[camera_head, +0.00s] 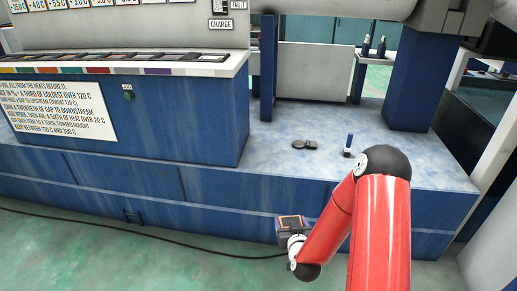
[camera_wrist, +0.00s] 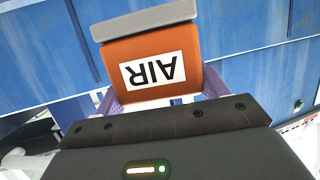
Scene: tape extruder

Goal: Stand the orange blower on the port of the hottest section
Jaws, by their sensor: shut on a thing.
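The orange blower (camera_wrist: 150,65), with a grey end and a white label reading AIR upside down, sits between the purple fingers of my gripper (camera_wrist: 160,92) in the wrist view. My gripper is shut on it. In the head view the blower (camera_head: 291,222) is small and held low in front of the blue base. The machine's sections run along the top of the blue cabinet at upper left, with dark plates (camera_head: 130,57) above a strip of coloured bands. Temperature signs (camera_head: 75,3) above them are cut off at the top edge, so the hottest section cannot be told.
A rule placard (camera_head: 55,112) and a green button (camera_head: 128,95) are on the cabinet front. Dark discs (camera_head: 304,144) and a blue-and-white marker (camera_head: 348,145) stand on the blue ledge (camera_head: 275,170). A black cable (camera_head: 150,237) lies on the floor. Blue pillars (camera_head: 268,70) rise behind.

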